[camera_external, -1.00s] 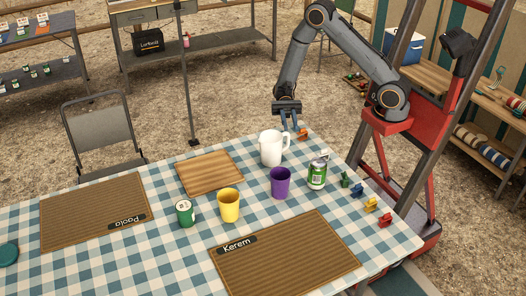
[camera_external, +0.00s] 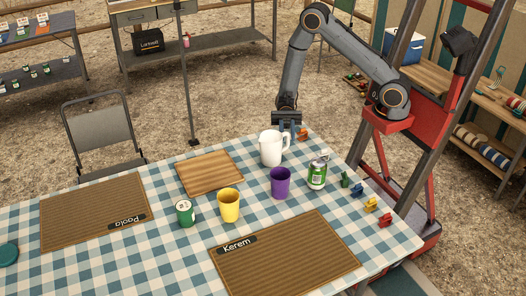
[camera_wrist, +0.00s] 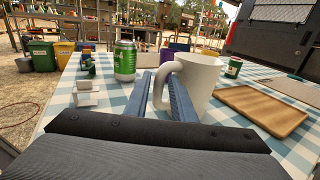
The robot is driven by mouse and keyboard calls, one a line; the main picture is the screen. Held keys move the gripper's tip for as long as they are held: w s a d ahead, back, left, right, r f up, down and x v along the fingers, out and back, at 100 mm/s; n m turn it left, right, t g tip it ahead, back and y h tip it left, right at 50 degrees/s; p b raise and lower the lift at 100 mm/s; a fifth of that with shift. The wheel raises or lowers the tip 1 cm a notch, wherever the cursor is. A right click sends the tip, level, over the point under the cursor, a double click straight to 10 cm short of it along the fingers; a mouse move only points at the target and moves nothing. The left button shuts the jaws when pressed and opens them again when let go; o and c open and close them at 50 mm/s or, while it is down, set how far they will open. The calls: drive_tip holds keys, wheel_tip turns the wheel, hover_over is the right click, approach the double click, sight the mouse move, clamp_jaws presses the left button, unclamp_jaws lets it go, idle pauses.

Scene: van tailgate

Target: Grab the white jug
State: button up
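The white jug (camera_external: 271,149) stands upright near the far edge of the checked table, its handle on the right side in the external view. In the wrist view the jug (camera_wrist: 203,88) is right of centre and its handle (camera_wrist: 158,92) points toward my gripper. My gripper (camera_external: 287,127) is just behind the jug, low over the table edge. In the wrist view my gripper (camera_wrist: 161,90) is open, its two blue-grey fingers apart with the handle showing between them. I cannot tell whether a finger touches the handle.
A purple cup (camera_external: 280,183), a green can (camera_external: 317,174) and a yellow cup (camera_external: 229,205) stand in front of the jug. A wooden board (camera_external: 210,173) lies to its left. Small coloured figures (camera_external: 357,190) line the right table edge.

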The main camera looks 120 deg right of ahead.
clamp_jaws()
drive_tip(key=shift+r, duration=0.25)
